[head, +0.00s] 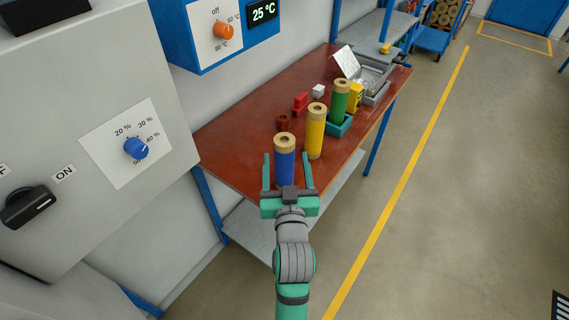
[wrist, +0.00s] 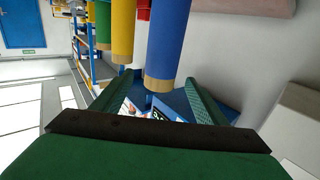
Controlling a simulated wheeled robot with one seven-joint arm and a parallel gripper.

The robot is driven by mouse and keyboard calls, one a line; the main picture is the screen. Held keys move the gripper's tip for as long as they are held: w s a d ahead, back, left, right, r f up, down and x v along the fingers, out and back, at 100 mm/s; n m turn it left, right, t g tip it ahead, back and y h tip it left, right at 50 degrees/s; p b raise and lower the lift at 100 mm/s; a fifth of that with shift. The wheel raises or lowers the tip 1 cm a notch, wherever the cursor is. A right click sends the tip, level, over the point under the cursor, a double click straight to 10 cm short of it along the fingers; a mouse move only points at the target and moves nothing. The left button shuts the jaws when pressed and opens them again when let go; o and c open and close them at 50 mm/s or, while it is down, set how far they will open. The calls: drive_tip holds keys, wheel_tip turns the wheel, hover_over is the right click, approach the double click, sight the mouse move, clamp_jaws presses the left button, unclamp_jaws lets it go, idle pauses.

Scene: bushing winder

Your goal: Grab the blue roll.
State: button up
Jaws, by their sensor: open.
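The blue roll (head: 284,161) stands upright near the front end of the red-brown table, with a tan core showing at its top. In the head view my gripper (head: 287,172) is open, with one green finger on each side of the roll. In the wrist view the blue roll (wrist: 168,42) shows ahead of and between the open fingers (wrist: 160,92). I cannot tell whether either finger touches it. The palm hides the lower part of the roll in the head view.
A yellow roll (head: 315,132) stands close to the right of the blue one, and a green roll (head: 340,99) stands farther back. A grey control cabinet (head: 85,130) is at left.

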sight(283, 135)
drive_tip(key=w, duration=1)
drive_tip(key=shift+a+r, duration=0.15)
drive_tip(key=shift+a, duration=0.2)
drive_tip(key=shift+c, duration=0.7)
drive_tip(key=c, duration=1.5)
clamp_jaws()
drive_tip(key=shift+w+r, duration=0.1)
